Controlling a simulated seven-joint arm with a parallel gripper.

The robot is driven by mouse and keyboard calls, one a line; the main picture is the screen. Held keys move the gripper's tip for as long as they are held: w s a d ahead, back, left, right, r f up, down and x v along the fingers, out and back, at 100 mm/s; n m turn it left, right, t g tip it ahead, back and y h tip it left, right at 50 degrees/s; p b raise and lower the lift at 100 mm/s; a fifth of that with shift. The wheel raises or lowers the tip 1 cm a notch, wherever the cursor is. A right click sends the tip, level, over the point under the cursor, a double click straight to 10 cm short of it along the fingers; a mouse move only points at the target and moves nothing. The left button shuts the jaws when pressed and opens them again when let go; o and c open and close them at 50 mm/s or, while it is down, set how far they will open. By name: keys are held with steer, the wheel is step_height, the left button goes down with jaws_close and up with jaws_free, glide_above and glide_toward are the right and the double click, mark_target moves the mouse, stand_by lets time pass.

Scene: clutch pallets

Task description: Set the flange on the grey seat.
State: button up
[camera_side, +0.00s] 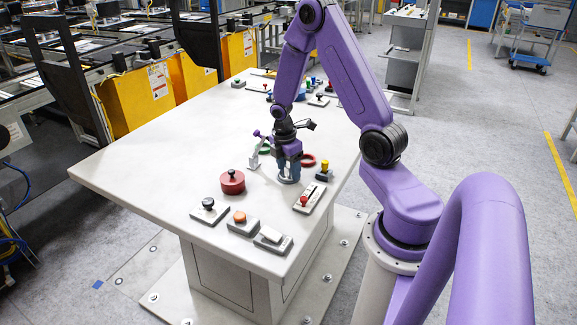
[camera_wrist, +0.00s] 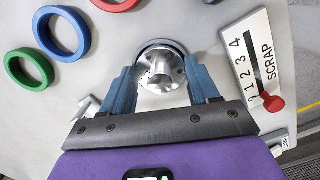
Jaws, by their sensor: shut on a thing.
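The flange (camera_wrist: 160,70) is a shiny metal piece with a round plate and a hollow neck. My gripper (camera_wrist: 163,84) has its two blue fingers on either side of it and is shut on it. A grey ring, the grey seat (camera_wrist: 162,43), shows as an arc just behind and beneath the flange in the wrist view; the rest of it is hidden. In the side view my gripper (camera_side: 289,163) points down, low over the table, with a grey round shape at its tips. I cannot tell whether flange and seat touch.
A blue ring (camera_wrist: 61,33), a green ring (camera_wrist: 29,69) and a red ring (camera_wrist: 116,3) lie nearby. A SCRAP slider panel (camera_wrist: 252,60) with a red knob is close on the right. A red cylinder (camera_side: 232,184) and several button boxes stand on the table (camera_side: 150,160); its left part is clear.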

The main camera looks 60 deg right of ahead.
mark_target(285, 174)
steer(key=shift+f, duration=0.15)
steer(key=shift+r, duration=0.85)
stand_by(2.7)
steer(key=shift+f, duration=0.8)
stand_by(0.9)
steer(key=o, duration=1)
steer(key=shift+r, duration=0.1)
step_height(285, 174, up, 11)
steer(key=a, duration=0.1)
steer(key=shift+w, duration=0.25)
steer(key=shift+a, duration=0.1)
stand_by(0.4)
